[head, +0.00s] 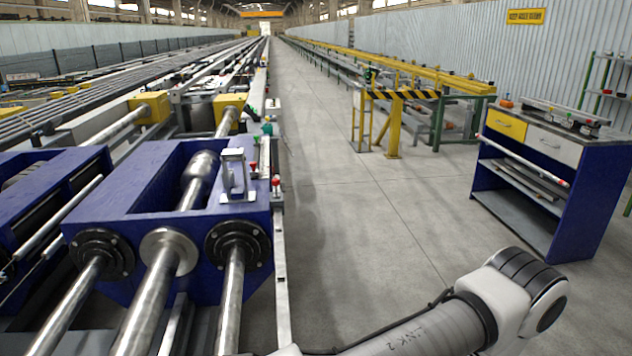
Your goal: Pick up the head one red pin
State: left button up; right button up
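A small red-topped pin (276,181) stands upright at the right edge of the blue machine head (130,200), on the left side of the head view. A second small red top (254,166) shows just behind it, beside a silver bracket (235,175). I cannot tell from the picture which of these is the head one red pin. Neither of my grippers is in view. Only a grey and white link of my arm shows at the bottom right.
Thick steel rods (145,300) run from the blue head towards me. A grey floor aisle (340,220) lies open to its right. A blue workbench (550,225) with a yellow drawer stands at the right. A striped yellow-black barrier (402,95) stands farther back.

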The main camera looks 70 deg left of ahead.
aim_at(275, 182)
jog(key=i+j+u, duration=0.1)
jog(key=i+u, duration=0.3)
jog(key=i, duration=0.25)
jog(key=i+l+u, duration=0.15)
jog(key=i+u, duration=0.3)
jog(key=i, duration=0.15)
jog(key=i+j+u, duration=0.15)
jog(key=i+u, duration=0.15)
jog(key=u, duration=0.15)
jog(key=i+u, duration=0.3)
jog(key=u, duration=0.15)
jog(key=i+u, duration=0.45)
jog(key=k, duration=0.1)
